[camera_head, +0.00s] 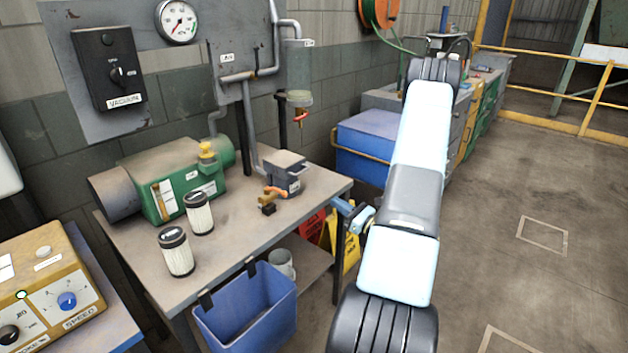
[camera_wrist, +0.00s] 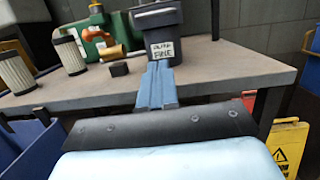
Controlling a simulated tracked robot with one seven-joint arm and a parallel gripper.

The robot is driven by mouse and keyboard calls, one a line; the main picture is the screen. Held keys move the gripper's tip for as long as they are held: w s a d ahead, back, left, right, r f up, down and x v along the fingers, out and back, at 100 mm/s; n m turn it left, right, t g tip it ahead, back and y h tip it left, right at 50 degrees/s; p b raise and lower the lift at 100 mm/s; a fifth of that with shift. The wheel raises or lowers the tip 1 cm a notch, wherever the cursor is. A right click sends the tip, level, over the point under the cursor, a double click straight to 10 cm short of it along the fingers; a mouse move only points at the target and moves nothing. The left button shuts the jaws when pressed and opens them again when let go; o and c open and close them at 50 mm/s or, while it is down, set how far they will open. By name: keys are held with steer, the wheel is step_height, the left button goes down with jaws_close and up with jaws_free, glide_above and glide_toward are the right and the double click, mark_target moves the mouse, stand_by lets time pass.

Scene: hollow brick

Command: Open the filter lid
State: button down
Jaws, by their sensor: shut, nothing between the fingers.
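A small grey filter housing (camera_head: 286,178) stands near the right end of the workbench, with a flat lid (camera_head: 286,160) on top that looks closed. In the wrist view the housing (camera_wrist: 160,38) carries a white label, and its lid (camera_wrist: 155,14) is partly cut off by the top edge. My gripper (camera_head: 345,207) is at the bench's right edge, to the right of and below the housing. In the wrist view my gripper (camera_wrist: 160,68) has its blue fingers together and empty, overlapping the housing's lower front. I cannot tell whether they touch it.
Two white filter cartridges (camera_head: 177,252) (camera_head: 199,213) and a green pump (camera_head: 175,180) stand on the workbench (camera_head: 240,240). An orange-handled valve and a small dark block (camera_wrist: 119,68) sit left of the housing. A blue bin (camera_head: 245,312) hangs at the front.

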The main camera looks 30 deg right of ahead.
steer(key=x, duration=1)
steer(key=shift+d+f, duration=0.15)
steer(key=shift+d, duration=0.1)
steer(key=r, duration=0.1)
steer(key=w+r, duration=0.1)
steer(key=shift+w+a+r, duration=0.25)
steer(key=shift+w+r, duration=0.05)
steer(key=shift+r, duration=0.05)
steer(key=shift+w+r, duration=0.2)
steer(key=shift+r, duration=0.1)
